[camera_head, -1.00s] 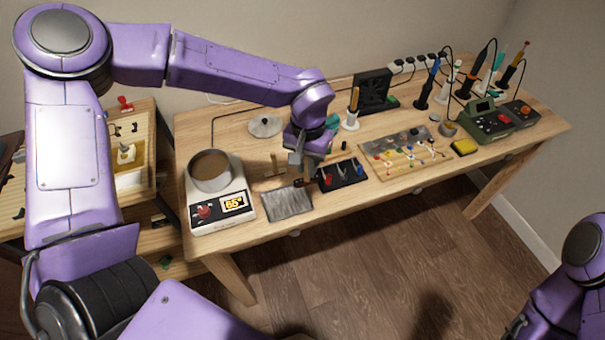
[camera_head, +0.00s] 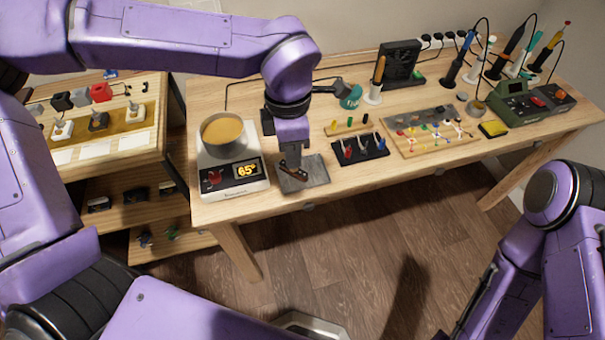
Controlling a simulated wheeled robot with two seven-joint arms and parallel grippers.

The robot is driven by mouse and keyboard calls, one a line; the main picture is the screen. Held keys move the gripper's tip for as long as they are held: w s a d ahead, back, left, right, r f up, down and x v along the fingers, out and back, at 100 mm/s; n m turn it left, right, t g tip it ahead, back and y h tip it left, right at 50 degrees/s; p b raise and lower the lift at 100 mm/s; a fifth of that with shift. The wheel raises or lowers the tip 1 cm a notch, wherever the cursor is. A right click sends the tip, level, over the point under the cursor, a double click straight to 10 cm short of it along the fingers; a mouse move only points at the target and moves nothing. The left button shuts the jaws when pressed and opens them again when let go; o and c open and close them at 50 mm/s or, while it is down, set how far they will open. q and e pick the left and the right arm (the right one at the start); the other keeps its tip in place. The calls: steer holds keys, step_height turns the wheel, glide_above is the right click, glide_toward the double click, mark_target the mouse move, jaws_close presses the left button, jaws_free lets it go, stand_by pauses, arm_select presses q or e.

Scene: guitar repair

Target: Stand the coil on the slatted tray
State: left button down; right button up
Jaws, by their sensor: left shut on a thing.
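My left gripper (camera_head: 292,158) points down over the front left part of the bench. It is shut on a small dark, brownish piece (camera_head: 294,173), probably the coil, held on or just above a grey ridged plate (camera_head: 318,171). I cannot tell whether it touches the plate, and its far side is hidden by the gripper. The grey plate looks like the slatted tray and lies flat near the bench's front edge. My right arm is at the lower right, away from the bench; its gripper is out of the picture.
A hot plate (camera_head: 231,188) reading 65° bears a pot (camera_head: 223,131), just left of the plate. A black rack (camera_head: 361,151) with coloured tools stands right of it. A pegged wooden strip (camera_head: 347,127) lies behind. A parts board (camera_head: 430,132) is farther right.

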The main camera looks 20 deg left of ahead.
arm_select(q)
steer(key=s+d+r+n+b, duration=0.1)
steer(key=s+d+n+b, duration=0.1)
steer(key=s+n, duration=0.45)
steer(key=w+a+f+n+p, duration=0.1)
steer(key=w+f, duration=0.3)
steer(key=w, duration=0.1)
steer(key=w+a+f+n+p, duration=0.1)
steer(key=w+f, duration=0.3)
steer(key=w, duration=0.1)
steer(key=w+a+f+n+p, duration=0.1)
steer(key=w+f+n, duration=0.1)
steer(key=w+f, duration=0.2)
steer(key=shift+w+f+p, duration=0.1)
steer(key=shift+w+p, duration=0.25)
steer(key=shift+w, duration=0.35)
steer(key=shift+w+f, duration=0.1)
steer(key=shift+f, duration=0.3)
arm_select(e)
steer(key=shift+s+r, duration=0.4)
steer(key=shift+r, duration=0.15)
